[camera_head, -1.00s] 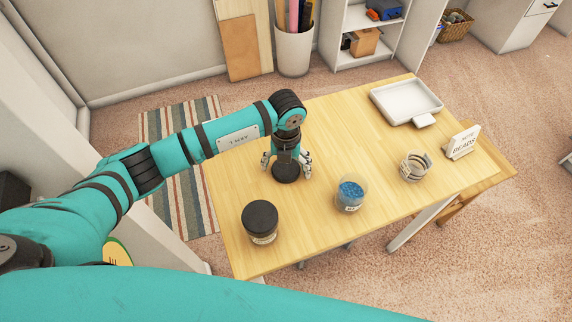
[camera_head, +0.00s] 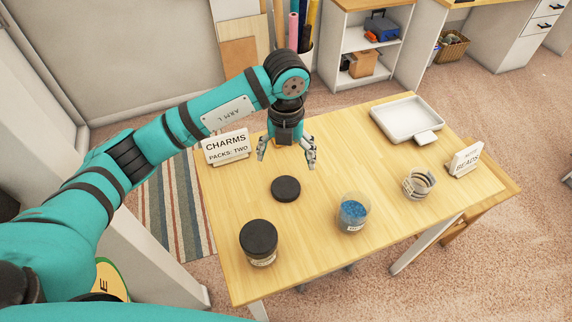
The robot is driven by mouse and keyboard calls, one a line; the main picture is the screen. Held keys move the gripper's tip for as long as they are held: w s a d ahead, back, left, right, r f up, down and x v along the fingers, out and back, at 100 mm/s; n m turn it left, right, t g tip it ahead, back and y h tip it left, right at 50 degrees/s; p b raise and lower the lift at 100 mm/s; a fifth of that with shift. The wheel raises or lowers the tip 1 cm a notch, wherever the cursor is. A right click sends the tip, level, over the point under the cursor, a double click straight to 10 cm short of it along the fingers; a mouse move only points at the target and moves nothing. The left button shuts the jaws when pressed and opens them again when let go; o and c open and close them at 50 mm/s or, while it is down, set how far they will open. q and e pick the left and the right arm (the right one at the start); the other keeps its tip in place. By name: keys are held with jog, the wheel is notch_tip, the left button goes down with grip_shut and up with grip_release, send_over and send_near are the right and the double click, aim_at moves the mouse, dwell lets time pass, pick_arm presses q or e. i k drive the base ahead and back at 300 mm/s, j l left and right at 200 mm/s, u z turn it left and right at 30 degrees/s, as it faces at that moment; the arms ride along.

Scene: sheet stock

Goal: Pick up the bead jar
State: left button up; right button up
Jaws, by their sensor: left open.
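An open clear jar with blue beads (camera_head: 353,213) stands upright on the wooden table (camera_head: 325,240), with a small label low on its side. A flat black lid (camera_head: 286,188) lies on the table to its left. My left gripper (camera_head: 287,160) is open and empty above the table, just behind the lid and apart from it. The jar stands to the right of the gripper and nearer the table's front edge. My right gripper is not in view.
A jar with a black lid (camera_head: 259,243) stands front left. A clear container with pale rings (camera_head: 418,184), a white tray (camera_head: 407,120) and a beads sign (camera_head: 466,158) are to the right. A charms sign (camera_head: 227,147) stands at the left edge.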

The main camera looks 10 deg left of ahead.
aim_at(355, 206)
jog(key=k+l, duration=1.25)
